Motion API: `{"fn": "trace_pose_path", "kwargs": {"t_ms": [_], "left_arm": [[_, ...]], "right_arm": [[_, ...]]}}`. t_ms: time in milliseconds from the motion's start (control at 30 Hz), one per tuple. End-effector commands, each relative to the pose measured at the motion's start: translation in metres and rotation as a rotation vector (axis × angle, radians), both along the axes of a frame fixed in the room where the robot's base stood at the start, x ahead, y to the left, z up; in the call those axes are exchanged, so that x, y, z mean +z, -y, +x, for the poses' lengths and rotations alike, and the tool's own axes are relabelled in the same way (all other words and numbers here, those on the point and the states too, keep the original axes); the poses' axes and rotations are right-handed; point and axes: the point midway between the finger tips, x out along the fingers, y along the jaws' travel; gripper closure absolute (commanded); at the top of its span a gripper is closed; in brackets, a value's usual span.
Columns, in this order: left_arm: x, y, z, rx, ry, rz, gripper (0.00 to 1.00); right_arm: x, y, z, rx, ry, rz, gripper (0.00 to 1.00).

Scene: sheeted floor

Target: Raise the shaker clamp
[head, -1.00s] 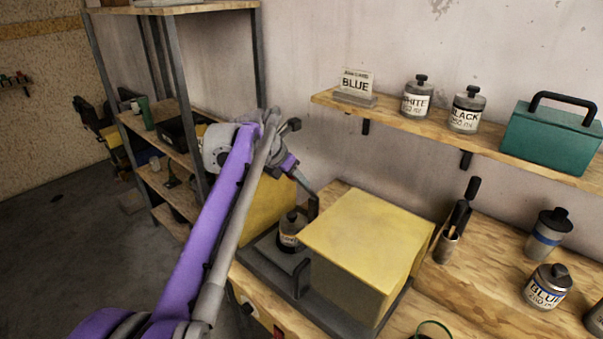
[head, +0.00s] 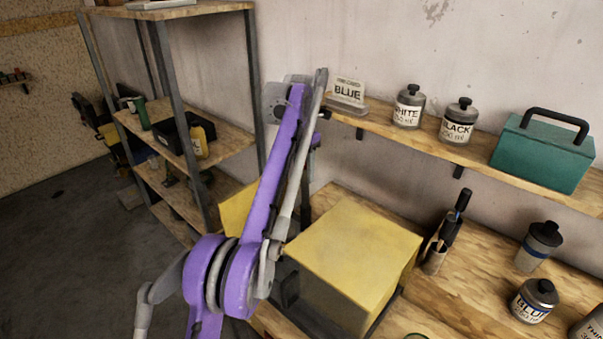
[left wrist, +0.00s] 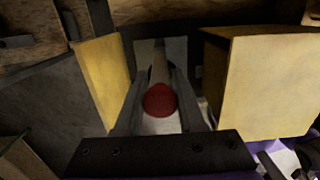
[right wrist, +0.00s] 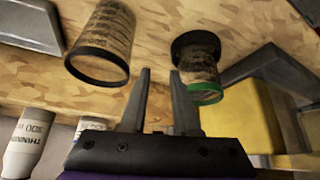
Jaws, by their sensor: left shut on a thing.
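The shaker has two yellow blocks, a large one (head: 350,250) at the right and a smaller one (head: 236,208) mostly behind my left arm. In the left wrist view, my left gripper (left wrist: 160,82) is shut on a rod with a round red end (left wrist: 160,100), apparently the clamp handle, between the yellow blocks (left wrist: 262,85). In the head view my arm hides the left fingertips, the clamp and the gap between the blocks. My right gripper (right wrist: 160,95) is open with nothing between its fingers; it shows only in the right wrist view.
A clear graduated cup (right wrist: 105,42) and a green-rimmed container (right wrist: 203,75) lie close to the right fingers. A wall shelf holds a BLUE card (head: 347,93), white and black cans and a teal case (head: 543,150). A BLUE can (head: 534,300) stands on the bench.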

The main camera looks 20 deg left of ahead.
Motion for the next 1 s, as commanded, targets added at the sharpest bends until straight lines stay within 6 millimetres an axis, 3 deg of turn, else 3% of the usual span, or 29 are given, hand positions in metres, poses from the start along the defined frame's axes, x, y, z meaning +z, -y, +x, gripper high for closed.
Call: {"fn": "trace_pose_path", "kwargs": {"t_ms": [600,633,700,800,1000], "left_arm": [[0.0023,0.0014,0.0014,0.001,-0.023,0.01,1.0],[0.0023,0.0014,0.0014,0.001,-0.023,0.01,0.58],[0.0022,0.0014,0.0014,0.001,-0.023,0.01,0.45],[0.0016,0.0015,0.0015,0.001,-0.023,0.01,0.32],[0.0008,0.0016,0.0016,0.0,-0.023,0.009,0.32]], "right_arm": [[0.0008,0.0,0.0006,0.0,0.001,0.0,0.7],[0.0008,0.0,0.0006,0.0,0.001,0.0,0.7],[0.0008,0.0,0.0006,0.0,0.001,0.0,0.7],[0.0006,0.0,0.0004,0.0,0.001,0.0,0.7],[0.0003,0.0,0.0002,0.0,0.0,0.0,0.7]]}}
